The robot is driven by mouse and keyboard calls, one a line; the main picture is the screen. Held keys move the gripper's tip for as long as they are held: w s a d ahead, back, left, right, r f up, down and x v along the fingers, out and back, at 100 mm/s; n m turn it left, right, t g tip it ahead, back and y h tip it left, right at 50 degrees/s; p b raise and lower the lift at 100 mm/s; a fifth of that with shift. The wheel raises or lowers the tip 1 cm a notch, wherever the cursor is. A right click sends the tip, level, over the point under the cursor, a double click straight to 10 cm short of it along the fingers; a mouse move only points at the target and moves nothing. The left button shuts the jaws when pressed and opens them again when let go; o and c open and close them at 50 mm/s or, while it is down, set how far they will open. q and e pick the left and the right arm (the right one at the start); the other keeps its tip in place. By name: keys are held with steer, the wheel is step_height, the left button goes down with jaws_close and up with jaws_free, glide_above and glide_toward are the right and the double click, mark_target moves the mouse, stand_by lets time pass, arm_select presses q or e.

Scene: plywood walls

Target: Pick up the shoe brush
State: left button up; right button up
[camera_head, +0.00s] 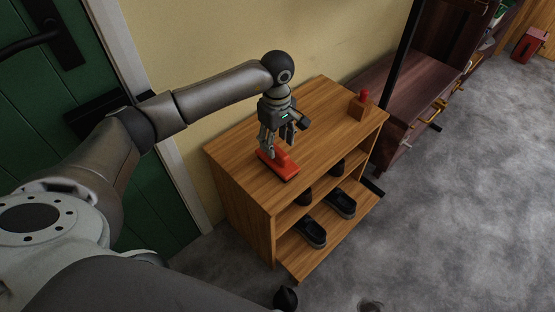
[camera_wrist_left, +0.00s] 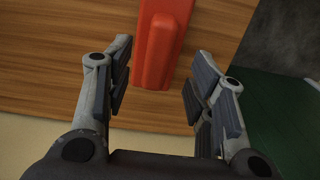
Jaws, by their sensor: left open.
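The shoe brush (camera_head: 285,168) is red with a dark underside. It lies on the wooden shoe cabinet's top (camera_head: 315,128), near the left front corner. My left gripper (camera_head: 277,145) points down over the brush, its fingers open. In the left wrist view, the red brush (camera_wrist_left: 160,45) shows at the top centre, its near end around the level of the fingertips. The open left gripper (camera_wrist_left: 160,70) has one finger on each side, with gaps between fingers and brush. I cannot tell the exact height above it. My right gripper is not in view.
A small wooden block with a red top (camera_head: 361,105) stands at the cabinet's far right corner. Dark shoes (camera_head: 311,232) sit on the shelves below. A dark wooden bench unit (camera_head: 405,95) stands beyond. A green door (camera_head: 60,100) is at left. The grey floor (camera_head: 465,215) is clear at right.

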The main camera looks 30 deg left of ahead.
mark_target(277, 149)
arm_select(q)
step_height(277, 149, down, 5)
steer(key=shift+w+r, duration=0.1)
steer(key=shift+r, duration=0.05)
jaws_close()
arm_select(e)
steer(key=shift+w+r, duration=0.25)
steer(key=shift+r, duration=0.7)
arm_select(q)
steer(key=shift+r, duration=0.55)
step_height(277, 149, up, 2)
steer(key=shift+r, duration=0.25)
steer(key=s+d+r, duration=0.3)
steer(key=s+r, duration=0.1)
steer(key=s, duration=0.2)
steer(key=s+d+r+p, duration=0.1)
steer(key=s+d+r, duration=0.3)
steer(key=s+r, duration=0.1)
steer(key=shift+s+r, duration=0.2)
steer(key=shift+s, duration=0.4)
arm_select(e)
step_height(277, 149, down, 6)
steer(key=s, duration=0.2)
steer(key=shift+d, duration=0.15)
